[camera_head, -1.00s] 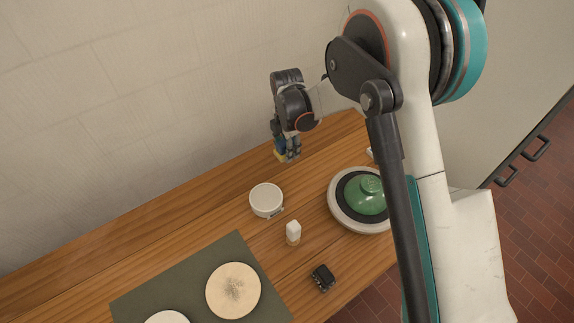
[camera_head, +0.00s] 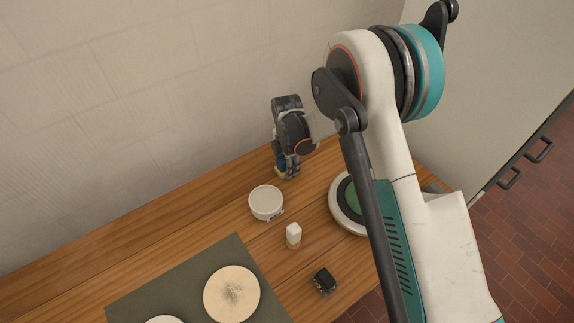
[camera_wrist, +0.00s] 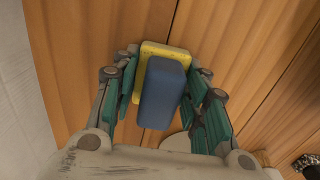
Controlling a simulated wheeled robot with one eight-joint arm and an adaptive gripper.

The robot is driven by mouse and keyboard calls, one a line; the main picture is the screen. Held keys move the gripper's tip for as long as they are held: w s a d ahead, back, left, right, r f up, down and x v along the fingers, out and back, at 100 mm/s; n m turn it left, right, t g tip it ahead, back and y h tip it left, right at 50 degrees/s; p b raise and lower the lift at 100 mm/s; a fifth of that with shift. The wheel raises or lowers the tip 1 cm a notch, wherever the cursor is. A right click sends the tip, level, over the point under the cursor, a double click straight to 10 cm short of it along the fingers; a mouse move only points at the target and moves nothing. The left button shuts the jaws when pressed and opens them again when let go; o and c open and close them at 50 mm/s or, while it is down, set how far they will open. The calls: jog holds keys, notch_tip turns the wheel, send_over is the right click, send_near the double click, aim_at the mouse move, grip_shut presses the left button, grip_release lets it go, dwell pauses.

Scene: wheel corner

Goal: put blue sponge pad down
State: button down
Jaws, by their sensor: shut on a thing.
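The blue sponge pad (camera_wrist: 162,92) is between the fingers of my gripper (camera_wrist: 163,98) in the wrist view. It has a blue block on top of a wider yellow layer (camera_wrist: 150,49) that faces the wooden counter. In the head view my gripper (camera_head: 287,172) is low over the back of the counter (camera_head: 215,193), near the wall. Only a little blue and yellow of the pad shows there between the fingers. My gripper is shut on the pad. I cannot tell whether the pad touches the wood.
A white round container (camera_head: 266,202) stands in front of my gripper. A small white-topped block (camera_head: 293,235), a black object (camera_head: 324,281) and a green-centred wheel (camera_head: 340,207), partly behind my arm, are nearer. A grey-green mat (camera_head: 165,283) bears a pale disc (camera_head: 231,294). Bare wood lies left of the container.

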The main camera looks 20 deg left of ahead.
jog(key=shift+f+b, duration=0.4)
jog(key=c, duration=1.1)
grip_release()
jog(key=shift+s+d, duration=0.1)
jog(key=shift+o, duration=0.8)
jog(key=shift+f, duration=0.1)
jog(key=shift+r, duration=0.2)
notch_tip(320, 180, up, 13)
jog(key=p, duration=0.4)
jog(key=shift+f, duration=0.15)
